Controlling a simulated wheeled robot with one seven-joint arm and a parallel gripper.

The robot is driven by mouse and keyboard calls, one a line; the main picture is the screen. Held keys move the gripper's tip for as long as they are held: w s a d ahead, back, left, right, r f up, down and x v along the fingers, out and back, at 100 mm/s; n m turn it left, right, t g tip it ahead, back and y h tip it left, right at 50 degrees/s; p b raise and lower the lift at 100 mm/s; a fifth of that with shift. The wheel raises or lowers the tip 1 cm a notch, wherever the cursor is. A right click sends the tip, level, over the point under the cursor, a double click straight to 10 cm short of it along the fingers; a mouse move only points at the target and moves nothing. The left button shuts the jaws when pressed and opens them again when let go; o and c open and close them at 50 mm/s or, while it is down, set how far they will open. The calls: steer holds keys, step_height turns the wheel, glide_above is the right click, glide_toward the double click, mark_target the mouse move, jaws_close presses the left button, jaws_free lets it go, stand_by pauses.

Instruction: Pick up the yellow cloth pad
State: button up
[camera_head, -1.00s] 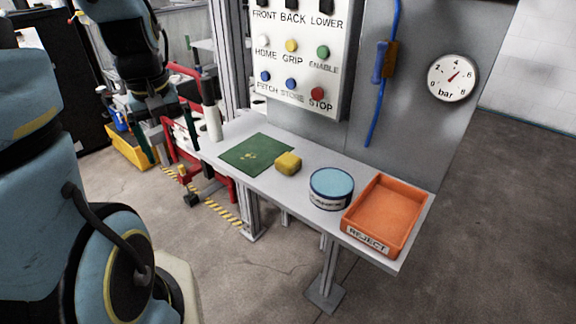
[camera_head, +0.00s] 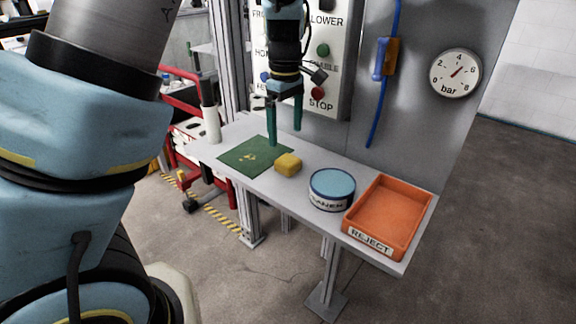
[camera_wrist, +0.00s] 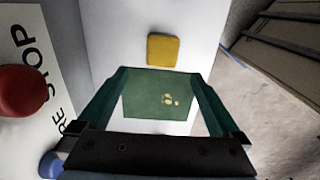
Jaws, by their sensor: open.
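The yellow cloth pad (camera_head: 288,165) lies on the grey shelf, at the right edge of the green mat, in the head view. In the wrist view the pad (camera_wrist: 162,50) lies beyond the green mat, ahead of the fingertips. My gripper (camera_head: 285,138) is open and empty, with its two green fingers pointing down above the shelf and the back of the mat. In the wrist view the fingers (camera_wrist: 160,78) frame the mat, with nothing between them.
The green mat (camera_head: 243,163) carries small yellow marks. A blue-topped tin (camera_head: 331,188) and an orange REJECT tray (camera_head: 388,215) stand right of the pad. The button panel (camera_head: 335,75) rises behind, close to my gripper. A white cylinder (camera_head: 212,124) stands at the shelf's left end.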

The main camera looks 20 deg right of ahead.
mark_target(288, 159)
step_height(288, 159, down, 3)
steer(key=shift+f, duration=0.15)
steer(key=shift+s+f+p, duration=0.15)
steer(key=shift+f+p, duration=0.05)
steer(key=shift+f, duration=0.7)
steer(key=shift+s+f+p, duration=0.2)
steer(key=shift+f+p, duration=0.05)
steer(key=shift+f, duration=0.7)
steer(key=shift+s+f+p, duration=0.15)
steer(key=shift+f+p, duration=0.05)
steer(key=shift+f, duration=0.7)
steer(key=c, duration=1.5)
step_height(288, 159, up, 10)
steer(key=shift+r+b, duration=0.1)
steer(key=shift+b, duration=0.35)
steer(key=o, duration=0.9)
steer(key=c, duration=0.6)
steer(key=shift+c, duration=0.2)
